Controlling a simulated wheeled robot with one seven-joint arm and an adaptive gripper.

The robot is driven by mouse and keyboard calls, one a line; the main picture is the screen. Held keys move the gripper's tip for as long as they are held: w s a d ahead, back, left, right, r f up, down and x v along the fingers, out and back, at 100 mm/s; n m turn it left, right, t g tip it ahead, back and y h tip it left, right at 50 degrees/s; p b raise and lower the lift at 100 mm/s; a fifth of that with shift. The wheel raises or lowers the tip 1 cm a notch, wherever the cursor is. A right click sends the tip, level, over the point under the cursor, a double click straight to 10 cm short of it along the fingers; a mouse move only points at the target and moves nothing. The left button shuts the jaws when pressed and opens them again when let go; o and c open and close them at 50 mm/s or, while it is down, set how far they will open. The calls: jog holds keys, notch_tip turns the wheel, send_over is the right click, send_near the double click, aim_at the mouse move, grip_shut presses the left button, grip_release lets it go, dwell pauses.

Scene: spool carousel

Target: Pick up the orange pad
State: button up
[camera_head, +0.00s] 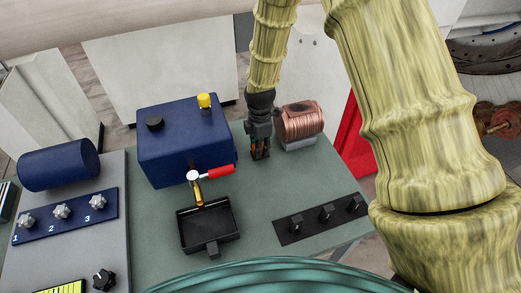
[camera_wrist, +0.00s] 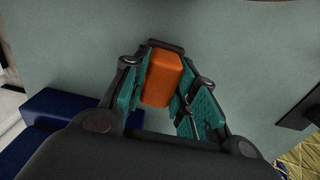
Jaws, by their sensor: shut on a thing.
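The orange pad (camera_wrist: 161,78) is a small block with rounded edges. In the wrist view it sits between the teal-lined fingers of my gripper (camera_wrist: 163,88), which is shut on it. In the head view my gripper (camera_head: 260,150) points down over the grey-green tabletop, between the blue box and the copper spool. Whether the pad touches the tabletop I cannot tell.
The copper spool (camera_head: 300,121) stands close right of my gripper. The blue box (camera_head: 184,142), with a red-handled tap (camera_head: 220,171) above a black tray (camera_head: 208,227), is to the left. A black strip with knobs (camera_head: 290,228) lies nearer. Tabletop between is clear.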

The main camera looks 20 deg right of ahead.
jog(key=shift+r+b, duration=1.8)
jog(key=shift+r, duration=3.2)
